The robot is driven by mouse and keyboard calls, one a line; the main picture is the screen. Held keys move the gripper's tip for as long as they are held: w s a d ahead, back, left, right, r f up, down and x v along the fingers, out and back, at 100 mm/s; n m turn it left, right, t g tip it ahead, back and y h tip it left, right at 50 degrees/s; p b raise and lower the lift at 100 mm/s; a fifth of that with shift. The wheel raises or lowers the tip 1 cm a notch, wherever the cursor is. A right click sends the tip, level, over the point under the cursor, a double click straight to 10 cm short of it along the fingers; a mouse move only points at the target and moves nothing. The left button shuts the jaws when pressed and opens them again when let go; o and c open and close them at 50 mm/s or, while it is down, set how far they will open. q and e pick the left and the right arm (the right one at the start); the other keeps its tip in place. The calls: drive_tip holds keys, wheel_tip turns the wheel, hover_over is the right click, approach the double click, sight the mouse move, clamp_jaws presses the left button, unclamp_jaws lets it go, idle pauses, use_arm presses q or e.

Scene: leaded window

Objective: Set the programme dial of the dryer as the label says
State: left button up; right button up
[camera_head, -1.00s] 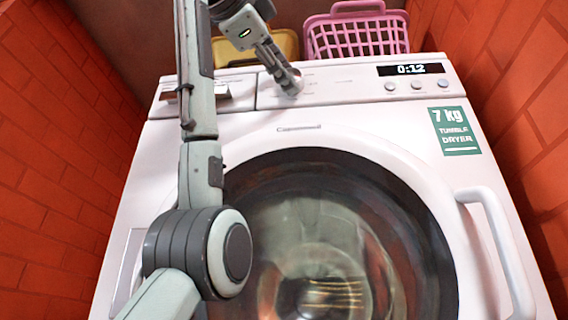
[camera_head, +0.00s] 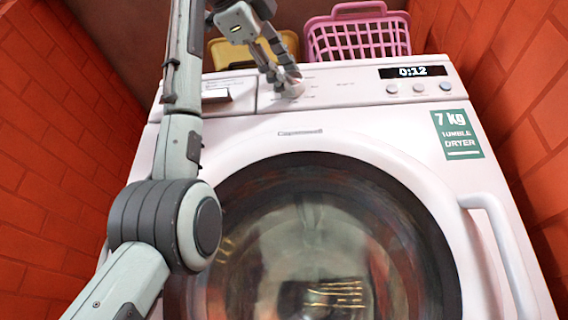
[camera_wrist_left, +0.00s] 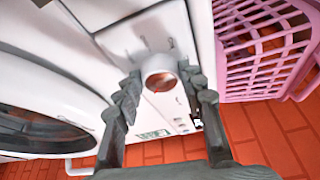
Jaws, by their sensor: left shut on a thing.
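The white dryer (camera_head: 350,140) faces me, its display reading 0:12. Its programme dial (camera_head: 294,89) is a round knob on the control panel, partly hidden by my left gripper (camera_head: 284,82) in the head view. In the left wrist view the dial (camera_wrist_left: 160,76) shows between the two fingers of my left gripper (camera_wrist_left: 160,88), which is shut on it. Small marks surround the dial, too small to read. A label (camera_head: 217,84) on the drawer front at the left of the panel has text I cannot read. My right gripper is not in view.
A pink basket (camera_head: 358,50) and a yellow basket (camera_head: 222,56) stand behind the panel. Several round buttons (camera_head: 418,89) sit under the display. The door handle (camera_head: 500,235) juts out at the right. Orange brick walls (camera_head: 60,150) close in both sides.

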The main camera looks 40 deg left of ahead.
use_arm(q)
drive_tip(key=shift+f, duration=0.1)
drive_tip(key=o, duration=1.2)
drive_tip(key=shift+c, duration=0.2)
drive_tip(key=shift+s, duration=0.1)
drive_tip(key=shift+s+d+r, duration=0.1)
drive_tip(key=shift+s+r, duration=0.15)
drive_tip(key=shift+s, duration=0.25)
drive_tip(key=s+d, duration=0.1)
drive_tip(key=s, duration=0.9)
drive_tip(key=shift+s+d+r, duration=0.2)
drive_tip(key=shift+s+d, duration=0.15)
drive_tip(key=shift+d, duration=0.05)
